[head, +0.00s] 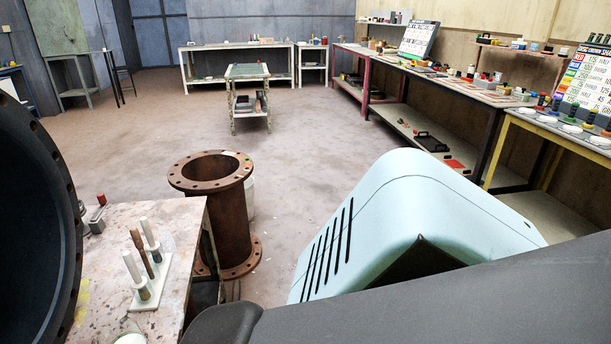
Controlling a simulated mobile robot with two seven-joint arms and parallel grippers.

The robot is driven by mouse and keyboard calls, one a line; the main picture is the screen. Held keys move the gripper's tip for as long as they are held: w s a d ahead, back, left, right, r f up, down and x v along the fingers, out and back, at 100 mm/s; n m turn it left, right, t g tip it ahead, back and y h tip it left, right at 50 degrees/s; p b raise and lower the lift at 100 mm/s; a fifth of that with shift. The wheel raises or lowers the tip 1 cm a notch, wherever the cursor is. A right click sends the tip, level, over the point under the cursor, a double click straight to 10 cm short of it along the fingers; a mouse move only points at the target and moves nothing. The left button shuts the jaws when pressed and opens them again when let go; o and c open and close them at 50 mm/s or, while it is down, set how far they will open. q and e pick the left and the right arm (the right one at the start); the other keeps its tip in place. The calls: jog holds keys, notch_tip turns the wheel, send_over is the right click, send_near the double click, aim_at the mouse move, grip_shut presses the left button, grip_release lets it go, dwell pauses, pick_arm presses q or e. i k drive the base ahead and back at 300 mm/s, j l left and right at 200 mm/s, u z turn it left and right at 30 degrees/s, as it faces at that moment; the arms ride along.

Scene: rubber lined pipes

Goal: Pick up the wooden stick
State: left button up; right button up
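A slim brown wooden stick (139,248) stands nearly upright, leaning slightly, in a small white holder (160,292) in the lower left of the head view. White cylindrical pieces stand on either side of it in the same holder. The holder rests on a worn, paint-stained worktable (188,222). Neither my left nor my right gripper shows in the head view, so I cannot see where they are relative to the stick.
A large dark flanged pipe (30,200) fills the left edge beside the worktable. A rusty flanged pipe (233,215) stands on the floor right of the table. A slotted pale blue casing (400,215) blocks the lower right. Open floor (330,150) lies beyond.

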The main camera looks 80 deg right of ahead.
aim_at(137, 241)
jog(key=z, duration=1.3)
